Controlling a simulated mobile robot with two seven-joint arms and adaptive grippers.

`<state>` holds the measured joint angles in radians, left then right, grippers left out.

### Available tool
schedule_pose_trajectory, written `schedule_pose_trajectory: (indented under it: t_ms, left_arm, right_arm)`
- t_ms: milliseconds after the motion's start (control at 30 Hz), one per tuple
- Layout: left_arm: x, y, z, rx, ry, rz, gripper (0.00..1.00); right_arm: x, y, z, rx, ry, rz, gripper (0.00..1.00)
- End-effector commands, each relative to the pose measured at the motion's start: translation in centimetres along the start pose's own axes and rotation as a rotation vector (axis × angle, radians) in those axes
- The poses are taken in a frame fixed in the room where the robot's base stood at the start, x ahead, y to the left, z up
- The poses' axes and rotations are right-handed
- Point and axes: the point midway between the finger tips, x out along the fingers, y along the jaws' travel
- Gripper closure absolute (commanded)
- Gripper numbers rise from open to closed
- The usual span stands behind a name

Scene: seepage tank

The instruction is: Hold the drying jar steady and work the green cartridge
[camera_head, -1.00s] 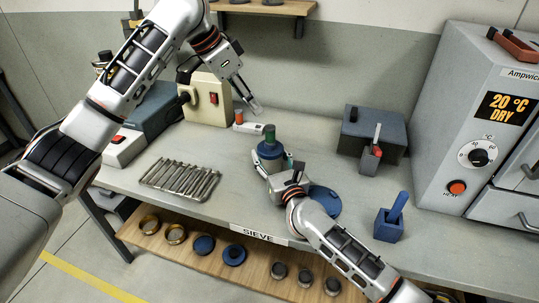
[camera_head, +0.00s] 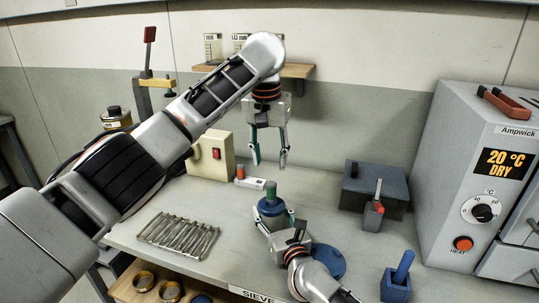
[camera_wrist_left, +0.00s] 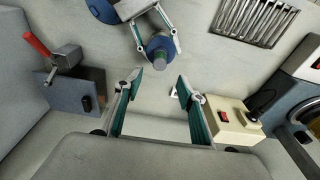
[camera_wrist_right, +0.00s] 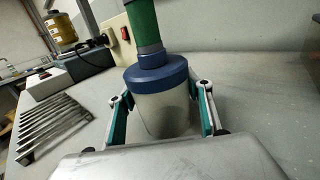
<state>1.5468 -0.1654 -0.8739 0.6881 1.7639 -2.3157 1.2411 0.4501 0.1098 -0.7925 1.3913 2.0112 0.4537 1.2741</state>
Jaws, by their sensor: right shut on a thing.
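The drying jar (camera_head: 272,213) stands upright on the bench, with a blue collar and a pale body. It fills the middle of the right wrist view (camera_wrist_right: 160,95). The green cartridge (camera_head: 271,190) stands upright in the jar's top; its upper end is cut off in the right wrist view (camera_wrist_right: 143,22). My right gripper (camera_head: 276,224) is shut on the jar, one finger on each side of its body. My left gripper (camera_head: 269,164) is open and empty, pointing down above and slightly behind the cartridge. In the left wrist view its fingers (camera_wrist_left: 157,85) are apart, with jar and cartridge beyond them.
A metal rack (camera_head: 178,235) lies left of the jar. A cream box with a red switch (camera_head: 213,157) stands behind left. A blue disc (camera_head: 327,262) lies close to my right gripper. A grey box (camera_head: 375,187) and the oven (camera_head: 487,190) stand to the right.

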Motion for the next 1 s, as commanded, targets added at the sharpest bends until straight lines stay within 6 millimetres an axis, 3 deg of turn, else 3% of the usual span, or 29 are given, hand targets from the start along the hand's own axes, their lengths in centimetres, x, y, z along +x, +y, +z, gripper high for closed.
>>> schedule_pose_trajectory:
  t_ms: [600, 1000]
  left_arm:
    - [9.8, 0.0, 0.1, 0.002, -0.002, 0.002, 0.60]
    - [11.3, 0.0, 0.0, 0.003, 0.000, 0.002, 0.60]
  right_arm:
    - [0.0, 0.0, -0.1, 0.000, 0.001, 0.000, 0.80]
    - [0.0, 0.0, -0.1, 0.000, 0.001, -0.001, 0.80]
